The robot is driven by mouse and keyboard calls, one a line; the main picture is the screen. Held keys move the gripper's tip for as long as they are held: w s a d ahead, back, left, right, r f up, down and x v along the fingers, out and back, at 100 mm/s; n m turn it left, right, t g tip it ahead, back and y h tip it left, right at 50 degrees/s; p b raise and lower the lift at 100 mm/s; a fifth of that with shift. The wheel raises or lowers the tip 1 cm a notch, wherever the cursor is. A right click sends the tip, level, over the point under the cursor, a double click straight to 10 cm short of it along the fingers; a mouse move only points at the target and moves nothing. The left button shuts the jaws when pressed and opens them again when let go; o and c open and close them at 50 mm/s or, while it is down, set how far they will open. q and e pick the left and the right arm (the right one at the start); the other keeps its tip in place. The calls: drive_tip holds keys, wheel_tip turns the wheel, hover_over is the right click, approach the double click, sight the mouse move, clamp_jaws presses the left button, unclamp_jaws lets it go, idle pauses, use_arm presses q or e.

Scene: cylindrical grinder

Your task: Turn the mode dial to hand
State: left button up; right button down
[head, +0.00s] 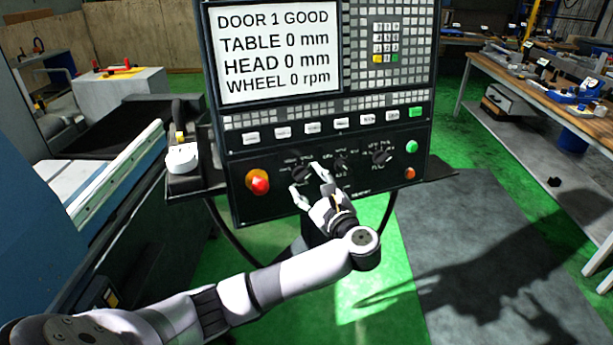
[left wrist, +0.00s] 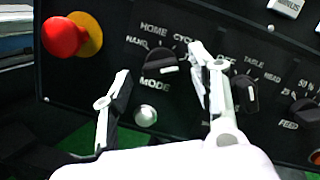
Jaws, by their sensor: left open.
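The mode dial (left wrist: 160,66) is a dark knob with a white mark on the panel in the left wrist view. Labels HAND, HOME and CYCLE arc above it, with MODE below. Its exact pointing direction is hard to tell. In the head view the dial (head: 301,172) is partly hidden near my fingertips. My left gripper (head: 307,178) is open in front of the panel's lower part. In the left wrist view its fingers (left wrist: 159,65) appear on either side of the dial, one left and one right. I cannot tell whether they touch it. My right gripper is not in view.
A red emergency button (head: 258,182) lies left of the dial. Another selector dial (head: 342,163) and the feed dial (head: 381,156) lie right of it. The screen (head: 275,50) and a key row are above. A workbench (head: 520,90) stands at right.

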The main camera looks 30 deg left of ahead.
use_arm(q)
drive_tip(key=shift+x, duration=0.85)
drive_tip(key=shift+d, duration=0.1)
drive_tip(key=shift+c, duration=0.4)
drive_tip(key=shift+f, duration=0.1)
drive_tip(key=c, duration=1.1)
